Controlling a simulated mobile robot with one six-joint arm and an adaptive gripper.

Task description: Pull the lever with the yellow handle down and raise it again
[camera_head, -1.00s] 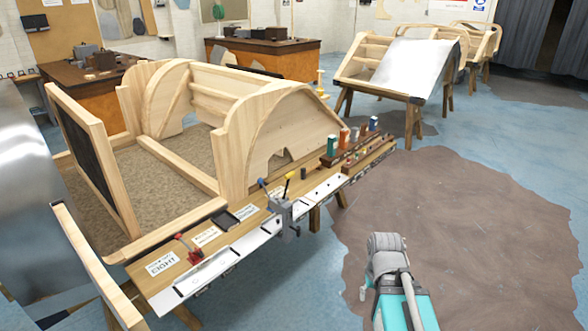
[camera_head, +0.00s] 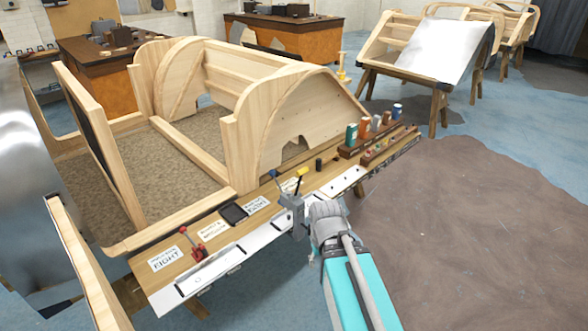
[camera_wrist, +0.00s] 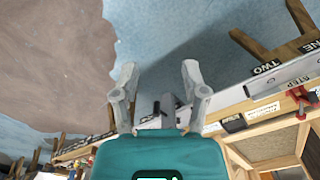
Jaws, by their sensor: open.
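The lever with the yellow handle (camera_head: 301,172) stands up, leaning slightly right, from a grey metal mount (camera_head: 292,207) at the bench's front edge. A blue-handled lever (camera_head: 274,174) rises beside it on the left. My gripper shows in the wrist view (camera_wrist: 158,70) with its two fingers spread and nothing held. In that view the grey mount (camera_wrist: 168,104) appears between and beyond the fingers; the yellow handle cannot be made out.
A wooden frame (camera_head: 290,120) stands behind the levers. The floor to the right is clear.

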